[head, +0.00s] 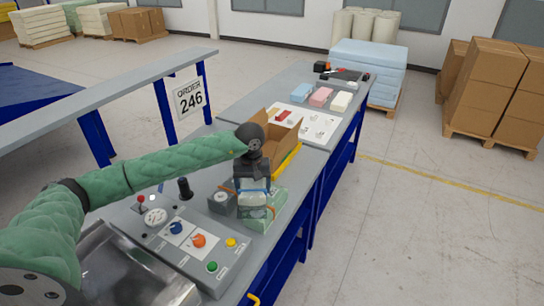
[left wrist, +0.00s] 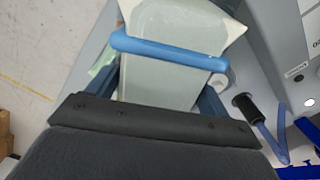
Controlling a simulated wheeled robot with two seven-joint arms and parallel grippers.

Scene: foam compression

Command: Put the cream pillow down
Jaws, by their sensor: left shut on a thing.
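My left gripper (head: 252,180) reaches over the near bench and is shut on a pale, cream-to-greenish pillow (head: 252,198). In the left wrist view the pillow (left wrist: 165,80) sits between the two fingers, with a blue band (left wrist: 165,47) across it. Below the pillow in the head view is a pale green block (head: 270,207) near the bench's right edge. I cannot tell whether the pillow touches it. The gripper hides the pillow's top. My right gripper is not in view.
A cardboard box (head: 291,136) stands open just behind the gripper. A control panel (head: 190,243) with knobs and buttons lies to the left front. A small grey device (head: 221,203) stands left of the pillow. Blue, pink and cream blocks (head: 341,101) lie on the far bench.

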